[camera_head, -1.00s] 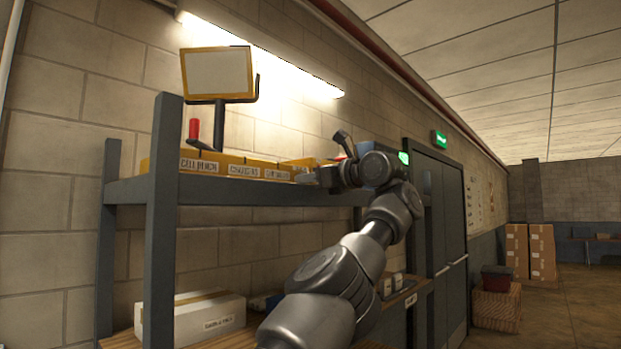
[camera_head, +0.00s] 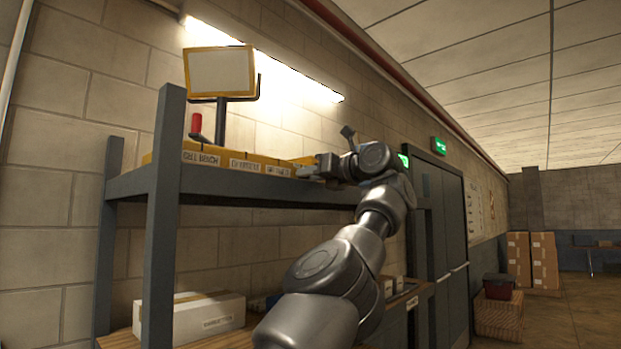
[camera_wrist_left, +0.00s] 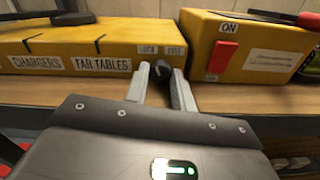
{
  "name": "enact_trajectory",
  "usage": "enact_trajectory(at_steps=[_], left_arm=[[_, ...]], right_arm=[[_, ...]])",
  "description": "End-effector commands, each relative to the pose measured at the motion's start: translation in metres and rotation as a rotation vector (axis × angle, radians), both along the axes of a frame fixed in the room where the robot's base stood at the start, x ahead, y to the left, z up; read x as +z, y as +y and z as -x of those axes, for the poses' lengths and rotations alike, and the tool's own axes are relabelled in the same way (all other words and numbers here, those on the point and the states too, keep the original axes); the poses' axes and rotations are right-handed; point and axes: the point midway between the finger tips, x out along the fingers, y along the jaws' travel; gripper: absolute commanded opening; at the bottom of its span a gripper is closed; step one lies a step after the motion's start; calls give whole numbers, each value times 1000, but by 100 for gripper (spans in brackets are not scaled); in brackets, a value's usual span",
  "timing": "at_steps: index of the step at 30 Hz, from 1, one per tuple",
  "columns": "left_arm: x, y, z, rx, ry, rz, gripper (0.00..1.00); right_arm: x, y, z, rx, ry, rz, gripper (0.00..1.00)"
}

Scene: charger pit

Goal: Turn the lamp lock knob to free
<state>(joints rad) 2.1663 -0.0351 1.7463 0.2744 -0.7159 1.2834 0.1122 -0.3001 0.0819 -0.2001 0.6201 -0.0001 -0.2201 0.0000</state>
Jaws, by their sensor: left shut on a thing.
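A dark round knob (camera_wrist_left: 162,73) sits at the front of a long yellow box (camera_wrist_left: 90,43), below two small labels that are too blurred to read surely. My left gripper (camera_wrist_left: 161,70) is shut on the knob, one finger on each side of it. In the head view my left gripper (camera_head: 308,172) is at the front edge of the upper shelf, by the right part of the yellow boxes; the knob cannot be made out there. A yellow-framed lamp panel (camera_head: 220,72) stands on a dark post above the shelf. My right gripper is not in view.
The grey upper shelf (camera_head: 240,188) runs below the boxes. A second yellow box (camera_wrist_left: 250,48) with a red switch and an ON label stands right of the knob. A red handle (camera_head: 196,123) rises near the lamp post. A white carton (camera_head: 192,315) lies below.

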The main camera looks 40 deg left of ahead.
Motion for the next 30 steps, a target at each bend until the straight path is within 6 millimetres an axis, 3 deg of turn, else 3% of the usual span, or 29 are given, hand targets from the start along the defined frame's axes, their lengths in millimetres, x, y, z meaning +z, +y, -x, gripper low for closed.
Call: enact_trajectory(at_steps=[1, 2, 4, 14, 30], left_arm=[[2, 0, 0, -2, -2, -3, 2], [2, 0, 0, -2, -2, -3, 26], [2, 0, 0, -2, -2, -3, 34], [1, -4, 0, -2, -2, -3, 34], [2, -95, -2, -2, -2, -3, 34]], right_arm=[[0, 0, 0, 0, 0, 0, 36], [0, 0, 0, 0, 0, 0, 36], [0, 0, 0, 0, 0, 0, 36], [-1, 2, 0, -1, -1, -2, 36], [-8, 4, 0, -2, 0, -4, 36]])
